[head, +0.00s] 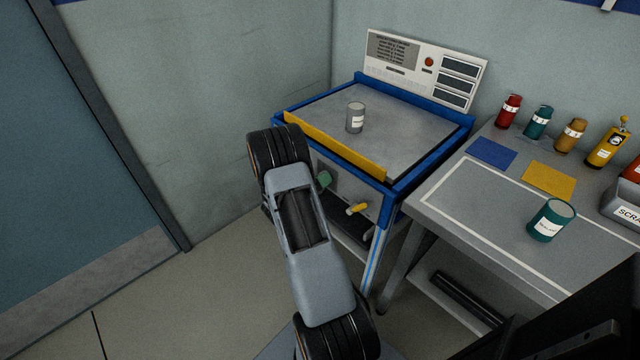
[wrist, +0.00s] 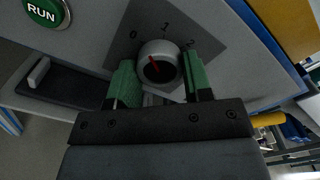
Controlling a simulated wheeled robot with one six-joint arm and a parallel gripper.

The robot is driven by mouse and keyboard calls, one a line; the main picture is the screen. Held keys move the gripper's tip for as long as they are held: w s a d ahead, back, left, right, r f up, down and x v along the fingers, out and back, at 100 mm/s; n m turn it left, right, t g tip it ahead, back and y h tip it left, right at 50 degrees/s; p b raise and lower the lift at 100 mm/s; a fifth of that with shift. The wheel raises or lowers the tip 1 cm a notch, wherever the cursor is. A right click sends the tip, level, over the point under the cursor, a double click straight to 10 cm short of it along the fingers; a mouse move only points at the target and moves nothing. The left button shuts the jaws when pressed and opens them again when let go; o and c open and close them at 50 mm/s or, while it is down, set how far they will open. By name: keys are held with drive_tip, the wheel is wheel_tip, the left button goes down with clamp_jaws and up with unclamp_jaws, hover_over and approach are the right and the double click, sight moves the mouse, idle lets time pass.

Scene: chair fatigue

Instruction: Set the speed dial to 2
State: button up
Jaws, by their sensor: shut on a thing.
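The speed dial (wrist: 160,66) is a round grey knob with a red pointer on a dark plate (wrist: 205,28) marked 0, 1 and 2. In the wrist view the pointer leans up and slightly left, between the 0 and the 1. My gripper (wrist: 157,75) has its green fingers on both sides of the knob and is shut on it. In the head view a green finger (head: 324,180) shows by the front of the blue-framed machine (head: 398,195). My own arm hides the dial there.
A green RUN button (wrist: 47,11) sits left of the dial. A yellow handle (head: 357,208) sticks out of the machine's front. At right is a bench (head: 480,204) with a teal can (head: 551,220) and several bottles.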

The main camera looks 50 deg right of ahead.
drive_tip(key=m+b, duration=1.2)
drive_tip(key=m, duration=0.3)
drive_tip(key=shift+d+m, duration=0.1)
drive_tip(key=shift+m, duration=0.2)
drive_tip(key=shift+r+m, duration=0.1)
drive_tip(key=shift+m, duration=0.2)
drive_tip(key=o, duration=0.9)
drive_tip(key=shift+w, duration=0.1)
drive_tip(key=a, duration=0.4)
drive_tip(key=a+p, duration=0.1)
drive_tip(key=a, duration=0.4)
drive_tip(key=w+a+p, duration=0.1)
drive_tip(key=a, duration=0.4)
